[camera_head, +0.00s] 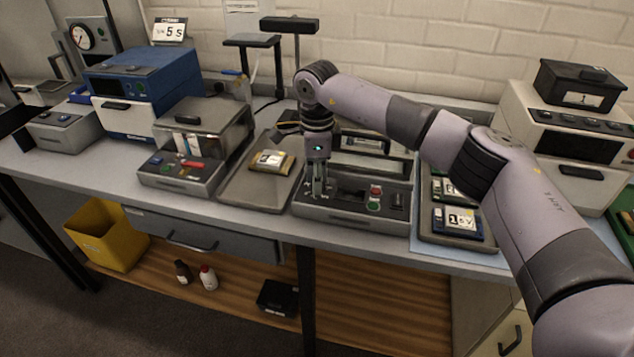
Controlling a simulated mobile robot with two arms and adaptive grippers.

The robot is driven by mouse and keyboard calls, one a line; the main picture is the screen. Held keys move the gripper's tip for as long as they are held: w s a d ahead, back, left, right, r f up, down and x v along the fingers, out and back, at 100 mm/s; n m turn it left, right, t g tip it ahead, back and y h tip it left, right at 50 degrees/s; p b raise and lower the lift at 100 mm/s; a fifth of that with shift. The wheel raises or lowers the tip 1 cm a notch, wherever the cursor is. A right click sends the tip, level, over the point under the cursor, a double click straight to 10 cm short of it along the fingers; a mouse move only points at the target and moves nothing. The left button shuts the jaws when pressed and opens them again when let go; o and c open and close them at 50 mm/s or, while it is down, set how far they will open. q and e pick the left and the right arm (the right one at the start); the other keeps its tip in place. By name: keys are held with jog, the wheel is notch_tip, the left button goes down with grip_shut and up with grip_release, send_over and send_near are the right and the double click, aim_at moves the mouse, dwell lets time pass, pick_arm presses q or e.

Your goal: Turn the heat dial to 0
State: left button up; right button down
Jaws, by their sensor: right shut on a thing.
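My right arm comes in from the right and reaches over the bench. Its gripper (317,190) points down at the left part of a grey device's front control panel (330,212). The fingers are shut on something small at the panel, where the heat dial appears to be. The fingers hide most of the dial, so its setting cannot be read. Light marks show on the panel around the fingertips. To the right on the same panel are a red button (376,190) and a green button (374,205). My left gripper does not show.
A tray (232,190) with a labelled pouch (271,161) lies left of the device. A tray on the right holds dark labelled packs (458,220).

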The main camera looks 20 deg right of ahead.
jog(key=n, duration=0.3)
jog(key=shift+w+b, duration=0.1)
jog(key=shift+b, duration=0.25)
jog(key=n, duration=0.3)
jog(key=shift+r+n+b, duration=0.1)
jog(key=shift+n+b, duration=0.2)
jog(key=n, duration=0.5)
jog(key=shift+n, duration=0.3)
jog(key=c, duration=1.3)
grip_release()
jog(key=shift+c, duration=0.2)
jog(key=shift+r, duration=0.1)
notch_tip(320, 180, up, 12)
